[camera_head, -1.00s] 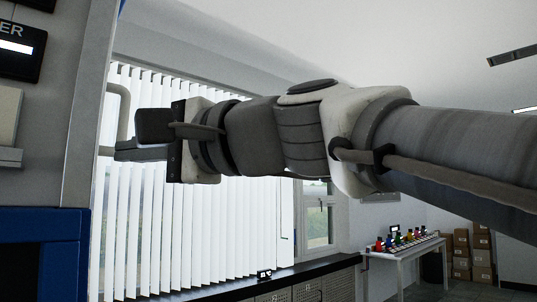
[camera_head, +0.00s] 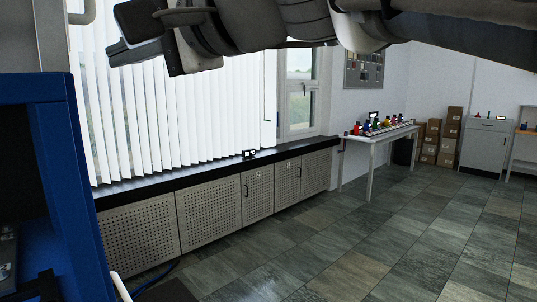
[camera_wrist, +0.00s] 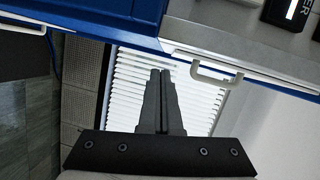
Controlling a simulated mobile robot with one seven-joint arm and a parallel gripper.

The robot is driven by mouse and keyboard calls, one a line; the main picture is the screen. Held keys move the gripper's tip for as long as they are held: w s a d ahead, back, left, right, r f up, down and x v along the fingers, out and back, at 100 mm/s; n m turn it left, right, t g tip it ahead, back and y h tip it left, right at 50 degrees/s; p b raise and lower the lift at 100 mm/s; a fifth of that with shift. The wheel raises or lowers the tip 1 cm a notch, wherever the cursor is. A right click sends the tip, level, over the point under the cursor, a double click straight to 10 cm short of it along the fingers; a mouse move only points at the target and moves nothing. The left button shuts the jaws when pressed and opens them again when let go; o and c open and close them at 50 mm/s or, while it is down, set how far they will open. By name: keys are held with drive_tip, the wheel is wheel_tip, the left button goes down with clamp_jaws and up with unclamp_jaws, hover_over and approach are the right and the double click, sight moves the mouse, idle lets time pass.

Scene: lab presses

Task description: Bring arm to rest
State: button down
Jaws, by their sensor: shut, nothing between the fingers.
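My arm stretches across the top of the head view from the right. My gripper (camera_head: 125,50) is at the upper left in front of the window blinds (camera_head: 180,105). In the wrist view my gripper (camera_wrist: 160,72) points away from the camera, its two dark fingers side by side and together with nothing between them. The fingertips lie over the white blinds and below the blue edge of the press (camera_wrist: 110,22). A grey handle (camera_wrist: 217,78) is just to the right of the fingers, apart from them in the picture.
The blue-framed press (camera_head: 60,180) stands close at the left. A low cabinet (camera_head: 220,210) with a black top runs under the window. A white table (camera_head: 375,138) with several coloured items stands farther back near stacked boxes (camera_head: 440,140). The tiled floor (camera_head: 330,240) is clear in the middle.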

drive_tip(key=d+f+n+h+p, duration=0.25)
drive_tip(key=d+f+h, duration=0.65)
drive_tip(key=d+f, duration=0.95)
drive_tip(key=s+d+f+n+g+h+p, duration=0.1)
drive_tip(key=s+d+f+h, duration=0.1)
drive_tip(key=d+f, duration=0.4)
drive_tip(key=s+d+f+g+h+p, duration=0.1)
drive_tip(key=s+d+f+h, duration=0.2)
drive_tip(key=d+f, duration=0.3)
wheel_tip(320, 180, down, 3)
drive_tip(key=shift+s+n, duration=0.35)
drive_tip(key=shift+s, duration=0.55)
drive_tip(key=shift+a, duration=0.25)
